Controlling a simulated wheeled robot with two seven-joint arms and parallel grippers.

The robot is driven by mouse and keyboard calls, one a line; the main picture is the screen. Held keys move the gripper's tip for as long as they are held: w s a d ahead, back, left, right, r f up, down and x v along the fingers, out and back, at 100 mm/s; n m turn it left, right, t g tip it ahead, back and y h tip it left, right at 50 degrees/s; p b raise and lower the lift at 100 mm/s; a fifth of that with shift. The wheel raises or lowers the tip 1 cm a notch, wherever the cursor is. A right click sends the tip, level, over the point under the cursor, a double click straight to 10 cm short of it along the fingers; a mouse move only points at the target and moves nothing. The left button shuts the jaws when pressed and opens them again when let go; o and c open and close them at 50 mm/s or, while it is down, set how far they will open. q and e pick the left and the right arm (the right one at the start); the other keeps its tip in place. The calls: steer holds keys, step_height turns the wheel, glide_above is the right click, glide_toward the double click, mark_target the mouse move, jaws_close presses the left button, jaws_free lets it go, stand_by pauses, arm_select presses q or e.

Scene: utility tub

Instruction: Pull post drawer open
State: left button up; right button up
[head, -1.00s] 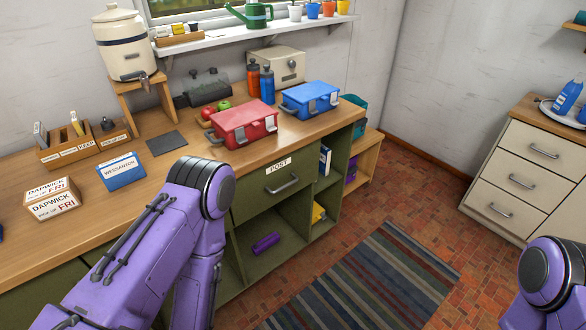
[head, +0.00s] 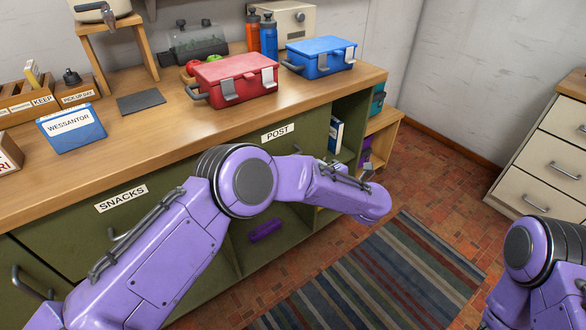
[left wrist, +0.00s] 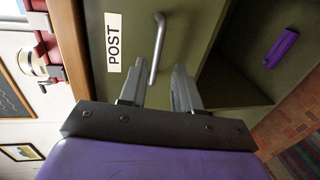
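The post drawer (head: 240,143) is a green front under the wooden counter with a white POST label (head: 277,132). It looks shut, flush with the cabinet. In the head view my left forearm covers its lower part and much of its handle. In the left wrist view the label (left wrist: 113,42) and the grey bar handle (left wrist: 157,50) show clearly. My left gripper (left wrist: 156,72) is open, its two fingers apart in front of the drawer, with the handle lined up between and just beyond the tips; contact cannot be told. My right gripper is out of view.
A red case (head: 234,80) and a blue case (head: 320,57) stand on the counter above. A SNACKS drawer (head: 122,198) is to the left. A purple object (head: 265,231) lies in the open shelf below. A striped rug (head: 385,275) covers the floor in front.

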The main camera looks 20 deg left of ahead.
arm_select(q)
steer(key=x, duration=1)
steer(key=shift+w+a, duration=0.1)
steer(key=shift+w, duration=0.05)
steer(key=shift+p, duration=0.3)
jaws_close()
